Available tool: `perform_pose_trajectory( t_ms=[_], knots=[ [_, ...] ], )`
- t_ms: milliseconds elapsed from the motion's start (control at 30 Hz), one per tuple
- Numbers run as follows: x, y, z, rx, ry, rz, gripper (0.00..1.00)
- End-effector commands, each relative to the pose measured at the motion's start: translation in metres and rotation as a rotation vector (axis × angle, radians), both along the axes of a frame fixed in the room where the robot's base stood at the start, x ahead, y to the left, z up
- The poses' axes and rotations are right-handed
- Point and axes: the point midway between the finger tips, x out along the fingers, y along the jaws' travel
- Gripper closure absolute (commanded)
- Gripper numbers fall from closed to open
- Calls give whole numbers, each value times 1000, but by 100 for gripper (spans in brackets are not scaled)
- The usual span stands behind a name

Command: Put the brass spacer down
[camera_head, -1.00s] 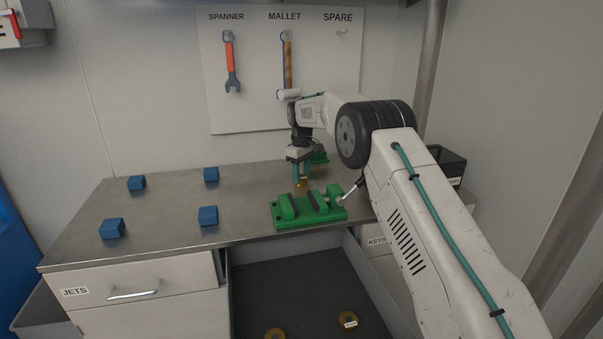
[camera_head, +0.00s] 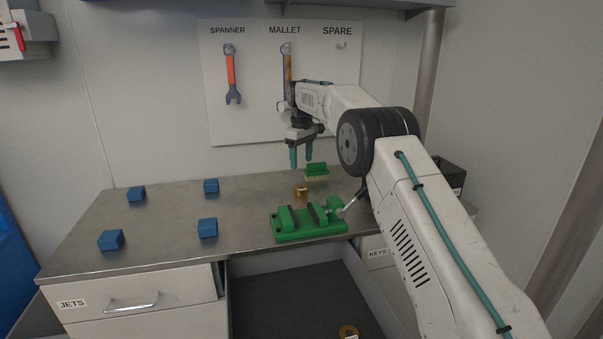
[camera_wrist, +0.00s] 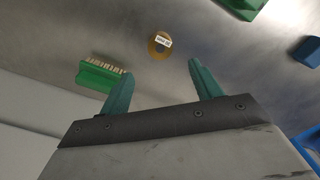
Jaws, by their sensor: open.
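The brass spacer (camera_head: 301,193) stands on the metal bench top, behind the green vise. In the wrist view the spacer (camera_wrist: 159,45) appears as a brass ring with a small white label, beyond the fingertips and apart from them. My gripper (camera_head: 301,165) is open and empty, with its teal fingers pointing down above the bench, clear of the spacer. In the wrist view my gripper (camera_wrist: 158,78) shows its two fingers spread apart with nothing between them.
The green vise (camera_head: 295,230) sits at the bench's front edge, just before the spacer. A green brush (camera_head: 316,170) lies behind it. Several blue blocks (camera_head: 208,228) stand to the left. A dark bin (camera_head: 452,172) is at the right. The bench's middle left is clear.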

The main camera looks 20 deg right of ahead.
Motion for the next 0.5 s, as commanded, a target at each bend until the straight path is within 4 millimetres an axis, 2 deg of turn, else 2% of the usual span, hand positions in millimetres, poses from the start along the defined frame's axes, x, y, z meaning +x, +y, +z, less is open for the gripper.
perform_pose_trajectory(
  t_ms=[133, 367, 500],
  knots=[
    [1, 0, 16, 0, -1, 0, 36],
    [0, 0, 23, 0, 0, 0, 36],
    [-10, -1, 40, 0, -5, -18, 36]
  ],
)
